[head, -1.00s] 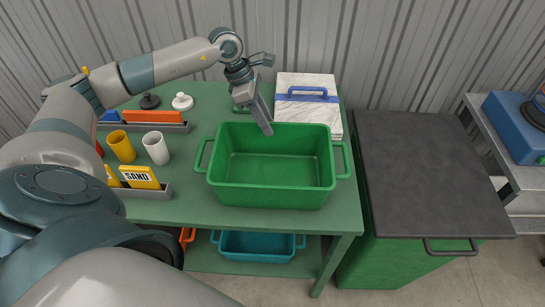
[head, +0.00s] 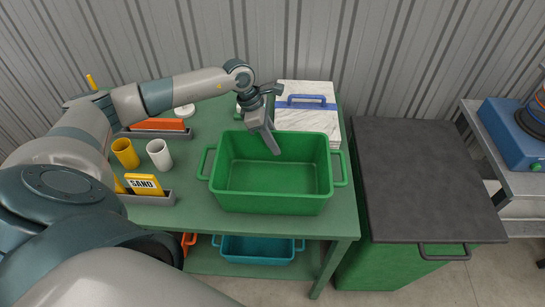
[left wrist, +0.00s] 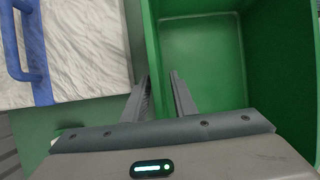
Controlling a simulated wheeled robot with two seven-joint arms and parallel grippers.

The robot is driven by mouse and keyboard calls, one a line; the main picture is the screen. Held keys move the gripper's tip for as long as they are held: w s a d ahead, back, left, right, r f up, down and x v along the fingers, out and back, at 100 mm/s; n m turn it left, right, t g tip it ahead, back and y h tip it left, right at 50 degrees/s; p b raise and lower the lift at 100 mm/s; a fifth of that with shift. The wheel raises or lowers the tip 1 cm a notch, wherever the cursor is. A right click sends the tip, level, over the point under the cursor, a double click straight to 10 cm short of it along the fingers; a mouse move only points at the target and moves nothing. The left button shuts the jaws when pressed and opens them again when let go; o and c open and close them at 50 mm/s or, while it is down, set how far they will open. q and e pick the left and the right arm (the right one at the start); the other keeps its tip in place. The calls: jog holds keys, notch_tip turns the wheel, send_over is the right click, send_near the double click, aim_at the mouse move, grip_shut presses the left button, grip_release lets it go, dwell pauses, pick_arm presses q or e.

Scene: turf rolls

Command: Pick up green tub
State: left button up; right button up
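The green tub (head: 270,202), an empty open box with a loop handle at each end, stands upright on the green table. My left gripper (head: 273,150) reaches over the tub's far wall from behind. One finger shows inside the tub in the head view; the other is hidden. In the left wrist view the fingers of my left gripper (left wrist: 162,78) are apart, with the tub's rim running between them. The tub (left wrist: 200,60) fills the upper right there. I cannot tell whether either finger touches the wall. My right gripper is not in view.
Yellow (head: 125,153) and white (head: 159,154) cups and a sand box (head: 144,186) stand left. A teal tub (head: 258,247) sits on the lower shelf. A dark-topped green cabinet (head: 425,175) stands right.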

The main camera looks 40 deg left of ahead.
pick_arm(q)
jog(key=shift+d+f, duration=0.15)
jog(key=shift+f, duration=0.3)
grip_shut()
jog(key=shift+w+r, duration=0.1)
dwell(1.3)
